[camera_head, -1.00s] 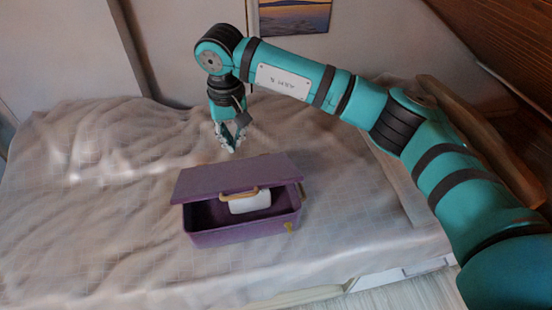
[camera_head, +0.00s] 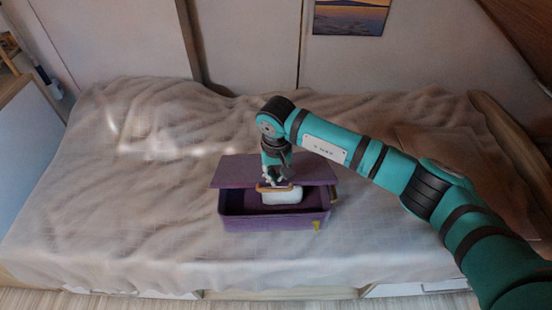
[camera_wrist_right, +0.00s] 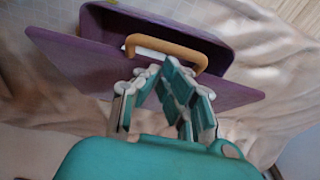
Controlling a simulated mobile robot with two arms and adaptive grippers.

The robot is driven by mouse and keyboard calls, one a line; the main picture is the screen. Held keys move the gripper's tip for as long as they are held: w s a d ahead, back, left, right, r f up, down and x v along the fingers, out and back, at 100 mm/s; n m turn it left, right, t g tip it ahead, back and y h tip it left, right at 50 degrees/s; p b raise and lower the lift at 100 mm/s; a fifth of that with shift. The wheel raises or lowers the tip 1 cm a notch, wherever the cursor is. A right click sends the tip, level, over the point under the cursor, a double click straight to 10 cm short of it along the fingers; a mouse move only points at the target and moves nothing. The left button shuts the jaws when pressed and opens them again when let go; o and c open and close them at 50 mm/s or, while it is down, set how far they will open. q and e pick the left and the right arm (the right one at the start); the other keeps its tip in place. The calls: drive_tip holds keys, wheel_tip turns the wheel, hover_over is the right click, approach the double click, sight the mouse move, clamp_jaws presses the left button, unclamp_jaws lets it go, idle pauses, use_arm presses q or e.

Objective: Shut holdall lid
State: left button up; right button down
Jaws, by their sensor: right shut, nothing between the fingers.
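The purple holdall is a box (camera_head: 265,224) on the bed. Its purple lid (camera_head: 236,172) is hinged at the back and stands partly open, leaving a gap at the front. A tan handle (camera_head: 264,188) is on the lid's front edge. A white object (camera_head: 283,197) lies inside. My right gripper (camera_head: 277,182) is shut and empty, pointing down at the lid's outer face. In the right wrist view the gripper's fingertips (camera_wrist_right: 160,66) are over the lid (camera_wrist_right: 75,62), close to the handle (camera_wrist_right: 170,47); whether they touch is unclear. My left gripper is not in view.
The bed's rumpled pale cover (camera_head: 130,200) is clear around the box. The wall (camera_head: 245,55) with a picture (camera_head: 350,17) is behind the bed. A wooden side board (camera_head: 510,135) rises at the right end.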

use_arm(q)
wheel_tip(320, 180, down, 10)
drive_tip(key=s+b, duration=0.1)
drive_tip(key=b, duration=0.8)
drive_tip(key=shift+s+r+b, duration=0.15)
drive_tip(key=shift+b, duration=0.2)
use_arm(e)
drive_tip(key=s+f, duration=0.4)
drive_tip(key=f, duration=0.6)
drive_tip(key=shift+s, duration=0.25)
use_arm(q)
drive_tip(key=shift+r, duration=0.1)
use_arm(e)
drive_tip(key=shift+d+r, duration=0.1)
